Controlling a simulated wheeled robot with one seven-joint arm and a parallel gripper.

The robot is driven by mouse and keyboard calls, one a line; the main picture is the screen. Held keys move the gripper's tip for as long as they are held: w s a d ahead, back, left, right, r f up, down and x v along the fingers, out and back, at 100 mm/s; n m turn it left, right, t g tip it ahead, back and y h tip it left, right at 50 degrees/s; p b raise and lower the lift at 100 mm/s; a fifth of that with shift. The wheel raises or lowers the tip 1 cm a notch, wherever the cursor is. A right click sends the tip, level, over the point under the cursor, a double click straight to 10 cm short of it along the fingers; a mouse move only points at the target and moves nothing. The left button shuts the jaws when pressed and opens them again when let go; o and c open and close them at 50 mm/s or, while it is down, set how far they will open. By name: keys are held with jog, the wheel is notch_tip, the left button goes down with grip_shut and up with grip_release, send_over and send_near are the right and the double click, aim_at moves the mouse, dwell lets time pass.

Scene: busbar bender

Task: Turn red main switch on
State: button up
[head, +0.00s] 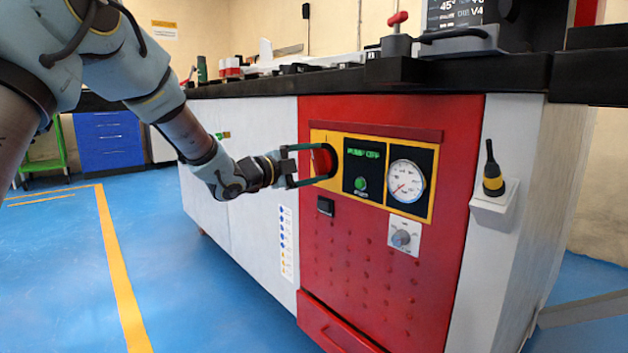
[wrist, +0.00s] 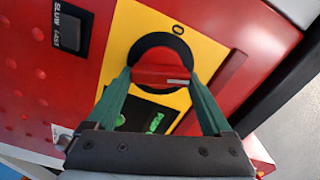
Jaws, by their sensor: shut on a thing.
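The red main switch (head: 322,160) is a round red knob on a black ring, set in the yellow panel (head: 336,137) on the red cabinet front. My gripper (head: 307,164) reaches it from the left, with its two green fingers on either side of the knob. In the wrist view the switch (wrist: 160,77) lies between the fingertips of my gripper (wrist: 160,84), which is shut on it. A light mark shows at one end of the knob's handle. A "0" label stands on the yellow plate beside the black ring. The fingers and palm hide part of the panel.
Right of the switch are a display reading "PUMP OFF" (head: 363,154), a green button (head: 361,184) and a pressure gauge (head: 406,181). Below are a black rocker switch (head: 326,206) and a grey knob (head: 401,238). The black worktop edge (head: 430,72) overhangs above. The blue floor at left is clear.

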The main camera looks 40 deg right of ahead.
jog(key=shift+f+m+b, duration=0.25)
jog(key=shift+m+b, duration=1.45)
jog(key=shift+b, duration=0.25)
jog(key=shift+r, duration=0.1)
jog(key=o, duration=1.1)
jog(key=shift+o, duration=0.2)
jog(key=a+p, duration=0.1)
jog(key=a, duration=0.9)
jog(key=shift+w+a+p, duration=0.3)
jog(key=shift+a+p, duration=0.1)
